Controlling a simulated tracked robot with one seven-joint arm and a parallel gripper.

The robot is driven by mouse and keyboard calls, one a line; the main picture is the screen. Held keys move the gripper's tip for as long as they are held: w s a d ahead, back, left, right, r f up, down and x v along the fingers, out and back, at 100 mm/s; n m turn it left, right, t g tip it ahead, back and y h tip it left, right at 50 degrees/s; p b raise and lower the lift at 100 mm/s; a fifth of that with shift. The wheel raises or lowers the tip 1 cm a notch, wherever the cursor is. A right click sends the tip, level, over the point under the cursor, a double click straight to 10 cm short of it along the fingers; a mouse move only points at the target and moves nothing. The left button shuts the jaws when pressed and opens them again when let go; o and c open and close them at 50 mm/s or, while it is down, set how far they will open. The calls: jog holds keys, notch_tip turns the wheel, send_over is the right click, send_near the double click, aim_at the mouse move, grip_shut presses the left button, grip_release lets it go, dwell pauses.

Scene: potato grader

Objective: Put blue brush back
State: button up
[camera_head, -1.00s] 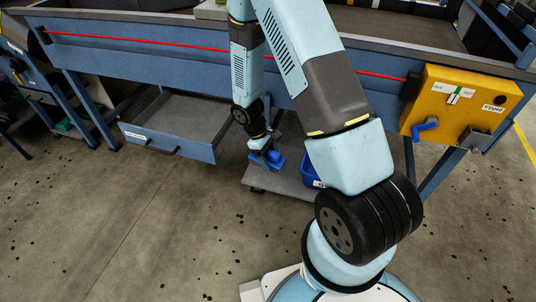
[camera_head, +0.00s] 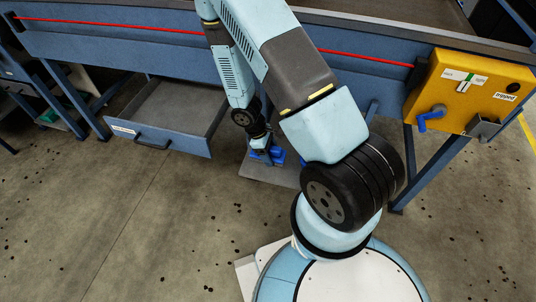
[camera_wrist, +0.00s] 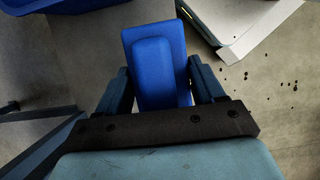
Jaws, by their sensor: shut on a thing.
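The blue brush (camera_wrist: 160,70) is between the two fingers of my gripper (camera_wrist: 166,88) in the wrist view. My gripper is shut on it, and its broad blue block points away from the wrist. In the head view the brush (camera_head: 276,155) shows as a small blue shape at the end of my arm, low over the grey platform (camera_head: 258,174) under the machine. A blue bin (camera_wrist: 70,4) shows at the top left of the wrist view, apart from the brush. My arm hides much of that area in the head view.
An open grey drawer (camera_head: 168,148) hangs under the blue machine frame (camera_head: 130,50), left of my arm. A yellow control box (camera_head: 455,90) with a blue handle (camera_head: 430,118) is at the right.

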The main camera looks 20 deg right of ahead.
jog(key=w+f, duration=0.2)
jog(key=w+d+f, duration=0.1)
jog(key=w+f, duration=0.1)
jog(key=w+d+f, duration=0.1)
jog(key=w+f, duration=0.1)
jog(key=shift+w+f, duration=0.2)
jog(key=shift+f, duration=0.1)
notch_tip(320, 180, down, 3)
jog(key=shift+w+f, duration=0.1)
jog(key=o, duration=1.2)
